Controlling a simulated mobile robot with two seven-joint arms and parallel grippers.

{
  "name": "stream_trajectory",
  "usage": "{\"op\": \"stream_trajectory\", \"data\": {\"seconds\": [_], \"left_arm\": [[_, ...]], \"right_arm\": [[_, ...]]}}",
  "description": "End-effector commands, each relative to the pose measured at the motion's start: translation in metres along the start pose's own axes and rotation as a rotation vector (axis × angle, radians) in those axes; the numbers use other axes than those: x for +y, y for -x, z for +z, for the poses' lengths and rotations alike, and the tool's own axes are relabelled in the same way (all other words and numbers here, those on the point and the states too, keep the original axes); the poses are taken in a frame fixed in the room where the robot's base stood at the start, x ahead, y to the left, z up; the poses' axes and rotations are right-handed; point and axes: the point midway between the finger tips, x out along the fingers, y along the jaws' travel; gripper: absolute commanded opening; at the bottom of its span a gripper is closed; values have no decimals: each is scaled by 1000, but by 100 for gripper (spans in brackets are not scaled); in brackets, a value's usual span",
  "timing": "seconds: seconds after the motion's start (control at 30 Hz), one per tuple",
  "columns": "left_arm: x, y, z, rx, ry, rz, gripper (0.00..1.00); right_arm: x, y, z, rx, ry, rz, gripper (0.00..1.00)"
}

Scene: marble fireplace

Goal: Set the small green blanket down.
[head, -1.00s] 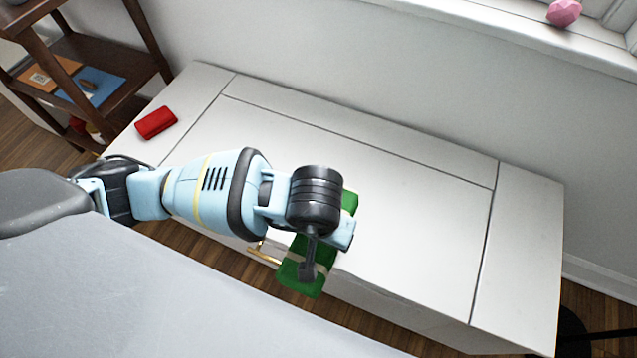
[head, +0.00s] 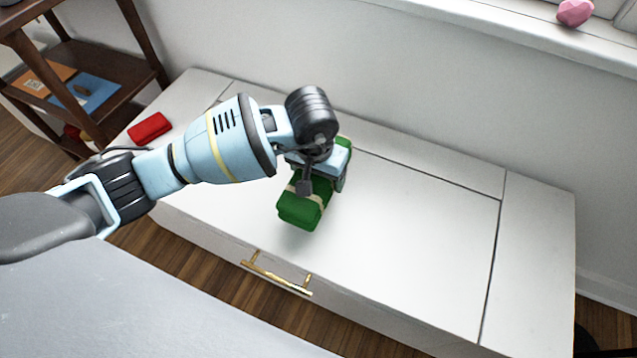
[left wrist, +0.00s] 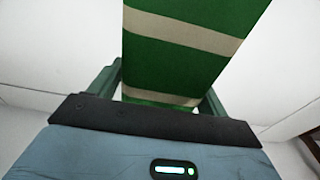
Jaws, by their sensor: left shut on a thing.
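The small green blanket (head: 303,210) is a folded green bundle with pale stripes. My left gripper (head: 322,178) is shut on it and holds it over the white chest top (head: 410,230). I cannot tell for sure whether the blanket touches the top. In the left wrist view the striped green blanket (left wrist: 185,50) fills the space between the fingers and reaches up out of the picture. The gripper hides the middle of the blanket in the head view. My right gripper is not in view.
A red folded item (head: 149,128) lies on the chest's left end. A dark wooden shelf (head: 90,60) stands at the left. A brass handle (head: 275,275) is on the chest's front. A pink object (head: 575,12) sits on the window sill. The right half of the top is clear.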

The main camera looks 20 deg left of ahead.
Motion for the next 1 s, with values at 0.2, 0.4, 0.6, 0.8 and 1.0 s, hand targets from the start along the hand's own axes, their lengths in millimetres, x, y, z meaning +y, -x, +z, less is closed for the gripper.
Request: {"op": "stream_trajectory", "data": {"seconds": [0.2, 0.4, 0.6, 0.8, 1.0], "left_arm": [[0, -4, 0, 1, 0, 1, 46], [1, -30, 4, -2, 1, 3, 46], [0, -34, 3, 3, 0, 1, 46], [0, -36, 3, 3, 0, 0, 46], [0, -37, 4, 2, 0, 0, 94]], "right_arm": [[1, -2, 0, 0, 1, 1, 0], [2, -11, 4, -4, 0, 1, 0], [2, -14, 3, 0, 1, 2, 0], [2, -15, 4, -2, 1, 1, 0], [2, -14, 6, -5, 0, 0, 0]]}}
